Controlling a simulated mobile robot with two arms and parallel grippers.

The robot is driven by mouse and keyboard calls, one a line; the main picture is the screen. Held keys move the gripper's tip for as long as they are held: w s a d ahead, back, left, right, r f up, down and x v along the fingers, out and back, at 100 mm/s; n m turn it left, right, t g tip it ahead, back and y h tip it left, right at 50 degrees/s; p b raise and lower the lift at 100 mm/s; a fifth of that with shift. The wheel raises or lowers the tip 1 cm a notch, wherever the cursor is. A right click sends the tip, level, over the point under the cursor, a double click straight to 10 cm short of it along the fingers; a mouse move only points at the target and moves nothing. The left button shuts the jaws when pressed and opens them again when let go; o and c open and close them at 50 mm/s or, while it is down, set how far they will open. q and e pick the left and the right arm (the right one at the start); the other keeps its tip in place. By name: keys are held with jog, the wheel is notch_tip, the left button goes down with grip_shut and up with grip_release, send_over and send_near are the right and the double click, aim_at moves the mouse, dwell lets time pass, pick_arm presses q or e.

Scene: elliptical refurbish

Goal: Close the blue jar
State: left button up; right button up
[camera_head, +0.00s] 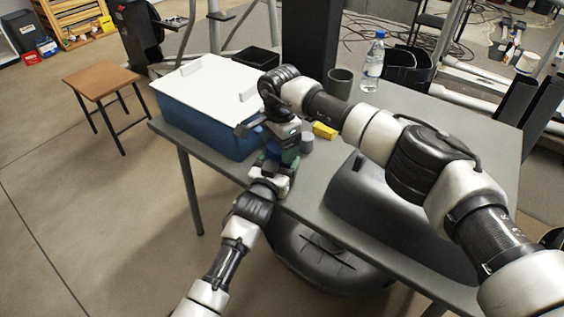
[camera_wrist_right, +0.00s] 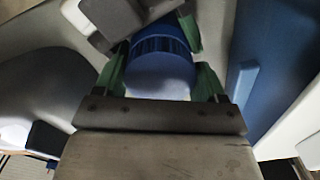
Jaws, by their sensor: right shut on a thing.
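The blue jar's ribbed blue lid (camera_wrist_right: 160,60) sits between the green fingertips of my right gripper (camera_wrist_right: 160,82) in the right wrist view. My right gripper (camera_head: 286,152) points down at the table's near edge in the head view and is shut on the lid. My left gripper (camera_head: 268,166) comes up from below and meets it there. Part of the left gripper shows as grey blocks (camera_wrist_right: 120,18) at the top of the wrist view. Its jaws are mostly hidden. The jar's body is hidden, so I cannot tell how the lid sits on it.
A blue bin with a white lid (camera_head: 208,78) stands close left of the grippers. A yellow block (camera_head: 325,131) and a small grey cylinder (camera_head: 306,143) lie just right. A grey cup (camera_head: 340,83) and a water bottle (camera_head: 373,65) stand farther back. A large grey upturned bin (camera_head: 365,195) is at right.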

jog(key=m, duration=0.2)
jog(key=shift+m, duration=0.3)
jog(key=o, duration=1)
jog(key=shift+r, duration=2.25)
jog(key=shift+c, duration=0.3)
jog(key=shift+r+n, duration=0.7)
jog(key=shift+n, duration=0.5)
notch_tip(320, 180, up, 2)
jog(key=n, duration=0.4)
